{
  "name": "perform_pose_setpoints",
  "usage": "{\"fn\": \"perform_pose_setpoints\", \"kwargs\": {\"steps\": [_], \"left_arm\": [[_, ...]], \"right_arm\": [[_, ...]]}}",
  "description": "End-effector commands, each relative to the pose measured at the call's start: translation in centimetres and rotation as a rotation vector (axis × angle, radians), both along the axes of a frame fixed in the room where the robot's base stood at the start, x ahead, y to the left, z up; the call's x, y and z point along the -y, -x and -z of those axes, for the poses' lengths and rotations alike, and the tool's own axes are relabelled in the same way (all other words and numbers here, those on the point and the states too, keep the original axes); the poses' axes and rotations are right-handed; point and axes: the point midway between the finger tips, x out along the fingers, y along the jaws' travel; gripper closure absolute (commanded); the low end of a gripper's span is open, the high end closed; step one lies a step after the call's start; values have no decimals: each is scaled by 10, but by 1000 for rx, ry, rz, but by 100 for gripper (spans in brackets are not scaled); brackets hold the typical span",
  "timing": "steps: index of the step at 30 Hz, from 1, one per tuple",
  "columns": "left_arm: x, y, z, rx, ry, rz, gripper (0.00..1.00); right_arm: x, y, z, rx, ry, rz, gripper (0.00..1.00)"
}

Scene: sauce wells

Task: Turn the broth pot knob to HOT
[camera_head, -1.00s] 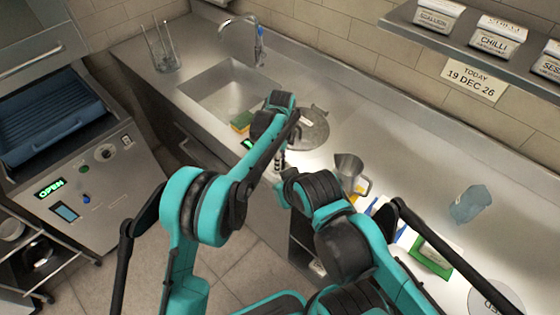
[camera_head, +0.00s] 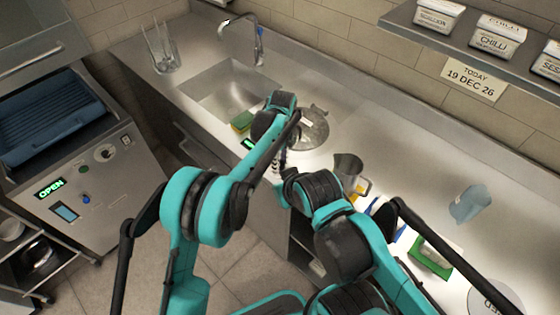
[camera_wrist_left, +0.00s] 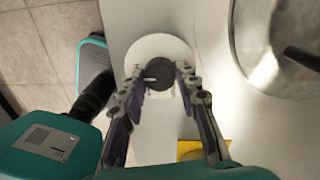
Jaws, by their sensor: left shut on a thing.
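The knob (camera_wrist_left: 158,73) is dark and round with a small pointer mark, on a pale round plate (camera_wrist_left: 134,56) in the left wrist view. My left gripper (camera_wrist_left: 159,72) has its two fingers on either side of the knob, shut on it. In the head view this gripper (camera_head: 281,160) hangs down at the counter's front, partly hidden by my arms. The broth pot (camera_head: 314,128) has a round metal top behind my left forearm; a round metal top (camera_wrist_left: 285,30) also shows in the wrist view. The HOT marking cannot be read. My right gripper does not show.
A metal pitcher (camera_head: 347,171) stands right of the pot. A sink (camera_head: 228,88) with a sponge (camera_head: 242,121) lies to the left. A green-framed item (camera_head: 431,257) and a bluish translucent container (camera_head: 469,204) are on the right counter. A shelf (camera_head: 480,53) overhangs the back.

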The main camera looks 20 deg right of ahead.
Motion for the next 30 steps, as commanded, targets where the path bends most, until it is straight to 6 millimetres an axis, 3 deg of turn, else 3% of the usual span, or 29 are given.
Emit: {"fn": "perform_pose_setpoints", "kwargs": {"steps": [1,2,4,13,17,30], "left_arm": [[0,0,0,0,0,1,98],[0,0,0,0,0,1,64],[0,0,0,0,0,1,48],[0,0,-1,0,0,0,48],[1,0,-11,0,0,0,48],[5,-3,-99,0,0,0,48]], "right_arm": [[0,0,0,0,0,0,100],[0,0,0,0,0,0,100],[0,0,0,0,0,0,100],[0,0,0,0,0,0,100],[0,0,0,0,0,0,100],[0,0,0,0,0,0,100]]}}
